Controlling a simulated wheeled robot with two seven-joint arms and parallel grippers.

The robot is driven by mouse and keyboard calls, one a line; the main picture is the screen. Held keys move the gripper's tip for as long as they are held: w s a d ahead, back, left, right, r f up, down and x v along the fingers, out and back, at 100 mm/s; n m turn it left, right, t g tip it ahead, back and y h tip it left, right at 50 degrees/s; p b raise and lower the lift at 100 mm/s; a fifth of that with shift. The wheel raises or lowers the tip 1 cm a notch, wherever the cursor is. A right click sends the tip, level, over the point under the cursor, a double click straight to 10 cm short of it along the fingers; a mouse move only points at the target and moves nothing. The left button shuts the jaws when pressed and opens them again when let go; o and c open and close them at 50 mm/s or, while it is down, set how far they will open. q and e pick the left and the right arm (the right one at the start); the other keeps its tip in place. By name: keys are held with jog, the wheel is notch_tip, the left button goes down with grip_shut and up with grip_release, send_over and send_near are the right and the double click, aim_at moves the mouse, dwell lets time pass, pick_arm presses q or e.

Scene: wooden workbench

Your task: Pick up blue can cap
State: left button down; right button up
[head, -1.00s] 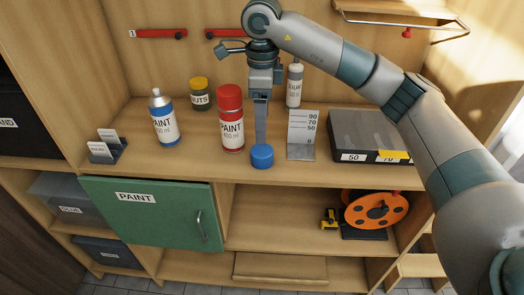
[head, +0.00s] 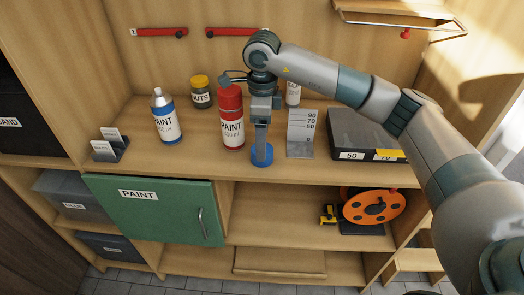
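The blue can cap (head: 262,158) sits on the workbench top near its front edge, right of the red paint can (head: 231,122). My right gripper (head: 261,148) points straight down at the cap, and its fingers overlap the cap's top and middle in the view. I cannot tell whether the fingers are closed on it. A blue paint can (head: 165,122) without a blue cap, showing a silver nozzle top, stands further left. My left gripper is not in view.
A stepped grey gauge (head: 301,135) and a dark case (head: 362,135) stand right of the cap. A yellow-lidded nuts jar (head: 201,94) and a label holder (head: 108,147) are at left. Below are a green PAINT door (head: 160,215) and an orange reel (head: 374,206).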

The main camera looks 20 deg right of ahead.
aim_at(269, 159)
jog(key=shift+f+p, duration=0.55)
jog(key=f+p, duration=0.1)
jog(key=f, duration=0.2)
jog(key=shift+w+p, duration=0.2)
jog(key=shift+p, duration=0.1)
jog(key=shift+f, duration=0.5)
jog(key=c, duration=1.1)
